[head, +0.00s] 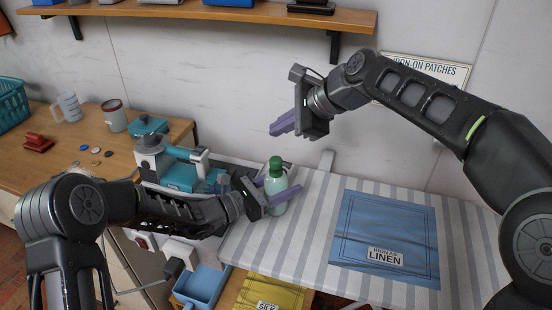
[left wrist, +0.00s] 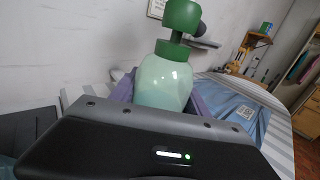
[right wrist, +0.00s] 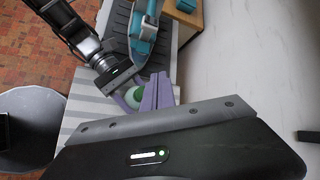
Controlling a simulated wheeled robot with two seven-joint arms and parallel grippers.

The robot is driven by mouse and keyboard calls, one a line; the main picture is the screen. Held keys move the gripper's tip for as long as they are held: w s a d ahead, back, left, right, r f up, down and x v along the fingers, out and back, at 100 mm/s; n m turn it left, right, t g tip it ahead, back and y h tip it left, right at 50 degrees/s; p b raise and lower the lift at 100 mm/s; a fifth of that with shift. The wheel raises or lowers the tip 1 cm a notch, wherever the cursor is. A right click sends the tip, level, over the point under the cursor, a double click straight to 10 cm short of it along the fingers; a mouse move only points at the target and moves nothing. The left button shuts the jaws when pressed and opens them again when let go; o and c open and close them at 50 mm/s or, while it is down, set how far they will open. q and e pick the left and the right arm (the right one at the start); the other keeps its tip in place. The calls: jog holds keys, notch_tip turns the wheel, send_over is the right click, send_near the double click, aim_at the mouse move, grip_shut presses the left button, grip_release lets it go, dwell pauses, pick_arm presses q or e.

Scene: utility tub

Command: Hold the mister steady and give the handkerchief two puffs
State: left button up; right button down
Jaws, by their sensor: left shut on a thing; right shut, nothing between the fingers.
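The mister (head: 276,187) is a pale green bottle with a dark green spray head, upright at the left end of the striped ironing board. My left gripper (head: 272,194) is shut around its body. The mister fills the middle of the left wrist view (left wrist: 163,82), with a purple finger on each side. The handkerchief (head: 387,236) is a blue cloth with a linen label, lying flat on the board to the right. My right gripper (head: 282,128) is shut and empty, above the mister. In the right wrist view its purple fingers (right wrist: 157,92) partly hide the mister (right wrist: 133,97).
The striped ironing board (head: 318,205) has bare cloth between mister and handkerchief. A teal and grey appliance (head: 180,170) stands left of the mister. A wall shelf (head: 230,12) runs above. A blue bin (head: 203,286) and a yellow cloth (head: 270,292) lie below the board.

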aim_at(279, 161)
notch_tip(279, 161, up, 4)
jog(key=shift+f, duration=0.1)
dwell(0.4)
jog(key=shift+f, duration=4.4)
jog(key=shift+f, duration=0.1)
jog(key=shift+f, duration=0.3)
